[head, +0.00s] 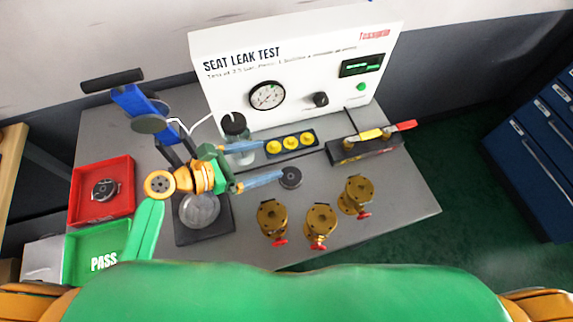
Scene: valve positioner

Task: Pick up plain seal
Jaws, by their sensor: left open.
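My left gripper (271,160) is open over the middle of the grey table, its two blue fingers pointing right with nothing visible between them. A dark round disc with a lighter centre (291,178) lies at the tip of the nearer finger; I cannot tell whether they touch. Several yellow round pieces (291,145) sit in a row in a dark blue holder (314,134), just beyond the fingertips. No label shows which of these is the plain seal. My right gripper is not in view.
A white test panel (330,70) stands at the back. Three brass valves (320,219) stand front right. A dark block with red and yellow handles (365,149) is at right. A red tray (80,212) holding a dark part and a green PASS tray (82,243) are at left.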

